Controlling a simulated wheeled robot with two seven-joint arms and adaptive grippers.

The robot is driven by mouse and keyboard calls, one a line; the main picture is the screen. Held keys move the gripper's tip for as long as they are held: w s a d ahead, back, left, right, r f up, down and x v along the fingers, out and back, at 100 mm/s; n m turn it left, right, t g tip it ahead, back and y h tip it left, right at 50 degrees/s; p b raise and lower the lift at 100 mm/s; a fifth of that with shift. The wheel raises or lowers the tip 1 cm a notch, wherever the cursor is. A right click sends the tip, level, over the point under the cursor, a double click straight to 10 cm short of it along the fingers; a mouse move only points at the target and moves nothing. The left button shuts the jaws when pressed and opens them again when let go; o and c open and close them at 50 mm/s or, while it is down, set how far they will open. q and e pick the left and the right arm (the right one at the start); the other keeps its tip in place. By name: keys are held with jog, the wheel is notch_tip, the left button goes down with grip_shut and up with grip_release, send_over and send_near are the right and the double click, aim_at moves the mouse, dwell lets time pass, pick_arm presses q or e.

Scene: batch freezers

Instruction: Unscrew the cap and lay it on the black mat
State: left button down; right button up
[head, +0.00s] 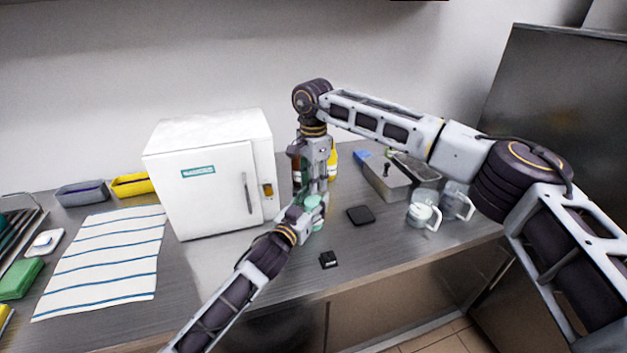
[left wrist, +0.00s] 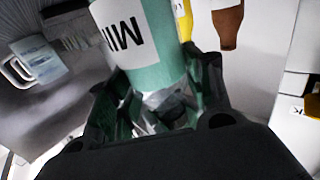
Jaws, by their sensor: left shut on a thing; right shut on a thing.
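A teal bottle (head: 314,202) with a white "Milk" label stands in front of the white freezer. My left gripper (head: 305,213) comes in from the front left and is shut on the bottle. The left wrist view shows the labelled bottle (left wrist: 150,40) between its green fingers (left wrist: 158,95). My right gripper (head: 319,187) reaches down from above and is shut at the top of the bottle. The cap is hidden between its fingers, so I cannot tell how loose it is. The black mat (head: 360,215) lies bare to the right of the bottle.
A white freezer (head: 210,175) stands close on the left. Brown and yellow bottles (head: 333,163) are behind my grippers. A small black object (head: 328,260) lies near the front edge.

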pick_arm(q)
jog(key=shift+s, duration=0.1)
pick_arm(e)
jog(key=n, duration=0.5)
jog(key=shift+n, duration=0.3)
jog(key=n, duration=0.5)
jog(key=shift+n, duration=0.3)
jog(key=shift+r, duration=1.2)
dwell(0.7)
jog(key=shift+r, duration=1.95)
pick_arm(q)
jog(key=c, duration=0.5)
grip_release()
jog(key=shift+c, duration=0.2)
jog(key=v, duration=1.2)
